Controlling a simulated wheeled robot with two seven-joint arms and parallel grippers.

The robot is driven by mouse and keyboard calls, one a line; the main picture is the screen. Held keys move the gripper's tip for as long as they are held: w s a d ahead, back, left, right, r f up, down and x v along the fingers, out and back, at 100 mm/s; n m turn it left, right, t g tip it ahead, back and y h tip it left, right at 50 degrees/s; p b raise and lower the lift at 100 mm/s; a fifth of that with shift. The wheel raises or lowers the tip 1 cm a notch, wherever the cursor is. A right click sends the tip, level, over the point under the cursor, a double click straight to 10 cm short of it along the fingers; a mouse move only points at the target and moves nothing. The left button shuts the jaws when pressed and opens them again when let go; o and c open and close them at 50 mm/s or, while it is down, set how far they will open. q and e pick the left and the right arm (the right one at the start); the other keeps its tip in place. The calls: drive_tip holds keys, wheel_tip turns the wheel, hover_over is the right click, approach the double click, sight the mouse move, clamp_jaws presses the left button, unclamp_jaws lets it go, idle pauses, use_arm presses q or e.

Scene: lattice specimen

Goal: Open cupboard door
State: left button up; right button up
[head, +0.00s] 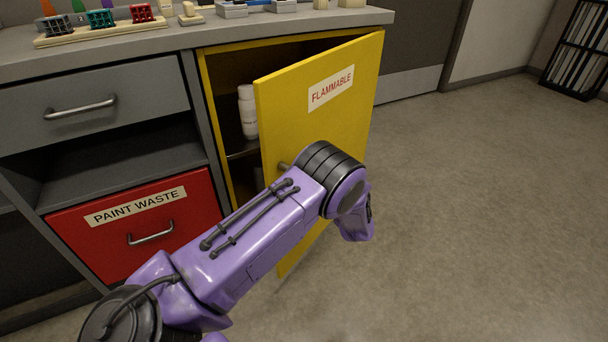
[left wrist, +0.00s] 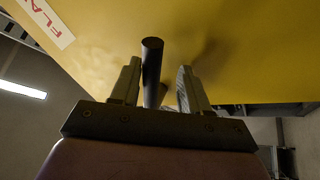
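The yellow cupboard door (head: 315,105), labelled FLAMMABLE, stands partly open, hinged on its right side. White bottles (head: 247,110) show on a shelf inside. A bit of the door handle (head: 284,166) shows beside my purple left arm, which hides the lower door. My left gripper is hidden in the head view. In the left wrist view my left gripper (left wrist: 160,88) has its fingers apart, with the dark handle bar (left wrist: 152,65) between them, nearer the left finger. A gap shows between the bar and the right finger. My right gripper is in neither view.
A red PAINT WASTE drawer (head: 135,222) and a grey drawer (head: 95,103) are left of the cupboard, both shut. The worktop (head: 160,45) holds a rack of coloured lattice pieces. The floor (head: 480,200) to the right is clear.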

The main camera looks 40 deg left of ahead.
use_arm(q)
drive_tip(key=shift+d, duration=0.1)
drive_tip(key=v, duration=1)
drive_tip(key=shift+d, duration=0.2)
drive_tip(key=shift+f, duration=0.15)
